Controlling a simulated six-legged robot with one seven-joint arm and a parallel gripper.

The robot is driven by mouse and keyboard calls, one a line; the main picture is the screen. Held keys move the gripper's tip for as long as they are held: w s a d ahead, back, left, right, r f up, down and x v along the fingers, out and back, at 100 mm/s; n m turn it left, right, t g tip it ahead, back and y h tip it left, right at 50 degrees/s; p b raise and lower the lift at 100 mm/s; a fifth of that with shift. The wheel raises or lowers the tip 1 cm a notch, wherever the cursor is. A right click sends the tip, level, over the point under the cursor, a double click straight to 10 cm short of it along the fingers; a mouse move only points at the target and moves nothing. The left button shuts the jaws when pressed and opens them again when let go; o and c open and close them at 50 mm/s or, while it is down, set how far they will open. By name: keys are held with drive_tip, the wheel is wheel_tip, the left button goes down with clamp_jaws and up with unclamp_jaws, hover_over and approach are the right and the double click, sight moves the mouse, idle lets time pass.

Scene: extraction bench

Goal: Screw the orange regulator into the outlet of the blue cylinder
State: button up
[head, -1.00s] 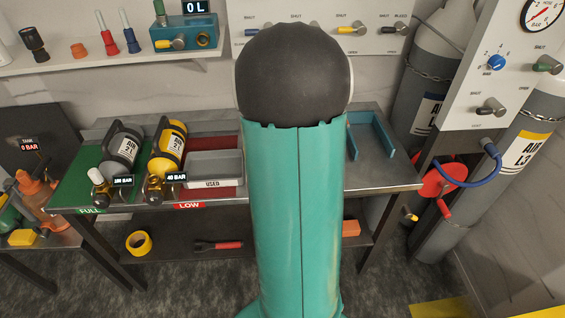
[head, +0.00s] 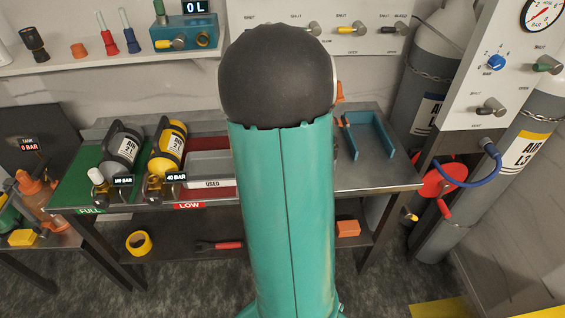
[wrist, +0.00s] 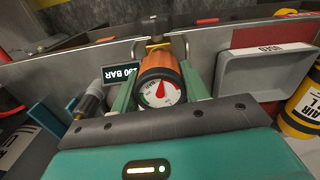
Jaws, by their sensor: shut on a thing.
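The orange regulator (wrist: 158,70), with a round white gauge, is between the green fingers of my gripper (wrist: 160,88) in the wrist view; the gripper is shut on it. A brass fitting (wrist: 156,46) shows just beyond the regulator; I cannot tell whether the two are joined. I cannot make out the blue cylinder for certain. My arm hides the middle of the bench in the head view. A blue cradle (head: 382,136) shows there, right of my arm.
A yellow cylinder (head: 170,145) and a grey one (head: 122,148) lie on the bench's left part. The grey USED tray (head: 205,165) is just left of my arm and also in the wrist view (wrist: 262,72). The bench's front right corner (head: 385,178) is clear.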

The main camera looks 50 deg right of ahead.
drive_tip(key=m, duration=1.2)
drive_tip(key=shift+m, duration=0.4)
drive_tip(key=m, duration=0.4)
drive_tip(key=o, duration=1.1)
